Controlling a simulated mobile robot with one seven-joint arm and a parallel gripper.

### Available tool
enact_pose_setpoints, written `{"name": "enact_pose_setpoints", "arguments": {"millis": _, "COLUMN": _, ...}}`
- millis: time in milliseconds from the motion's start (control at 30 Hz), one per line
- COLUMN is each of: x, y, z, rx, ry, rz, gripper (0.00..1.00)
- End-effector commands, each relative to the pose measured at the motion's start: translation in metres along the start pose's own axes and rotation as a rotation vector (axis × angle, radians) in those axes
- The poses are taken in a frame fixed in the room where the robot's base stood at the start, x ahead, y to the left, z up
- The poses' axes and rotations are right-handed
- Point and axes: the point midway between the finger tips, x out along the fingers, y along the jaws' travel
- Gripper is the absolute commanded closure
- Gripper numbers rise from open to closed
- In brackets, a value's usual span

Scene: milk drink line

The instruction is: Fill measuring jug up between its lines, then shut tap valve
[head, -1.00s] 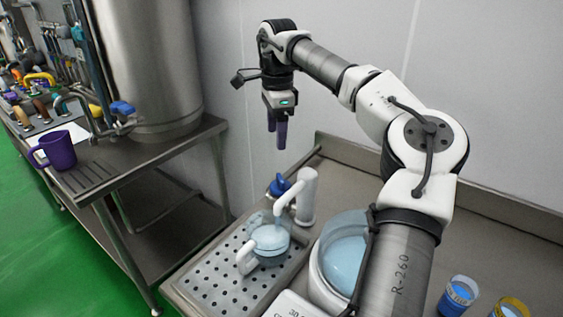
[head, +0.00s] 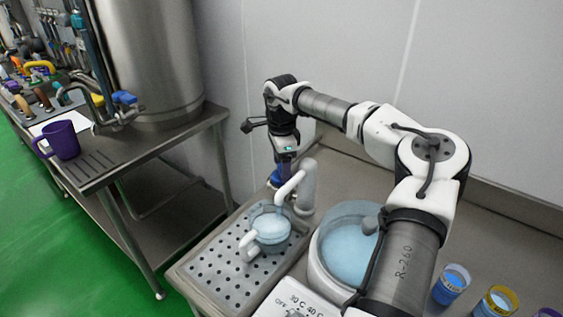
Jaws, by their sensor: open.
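The clear measuring jug (head: 271,231) with a white handle stands on the perforated drip tray (head: 222,285), under the white spout of the tap (head: 296,187). Pale blue-white liquid shows in it; its lines are too small to read. The blue tap valve (head: 276,178) sits just behind the spout, partly covered. My gripper (head: 284,168) points down at the valve, open, with its fingers close around or beside it. I cannot tell whether they touch it, as the fingertips are hard to make out.
A large round vessel of pale liquid (head: 345,257) stands right of the tray, close to my arm. Small cups (head: 451,285) stand at the lower right. A purple mug (head: 62,140) is on the separate steel table at left, beside a steel tank (head: 165,60). A wall rises behind.

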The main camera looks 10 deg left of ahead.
Motion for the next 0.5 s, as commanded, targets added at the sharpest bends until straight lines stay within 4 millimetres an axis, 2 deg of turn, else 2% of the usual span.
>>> {"name": "enact_pose_setpoints", "arguments": {"millis": 267, "x": 0.0017, "y": -0.0001, "z": 0.0002, "rx": 0.000, "ry": -0.001, "rz": 0.000, "gripper": 0.32}}
{"name": "enact_pose_setpoints", "arguments": {"millis": 500, "x": 0.0014, "y": -0.0001, "z": 0.0002, "rx": 0.000, "ry": -0.001, "rz": 0.000, "gripper": 0.63}}
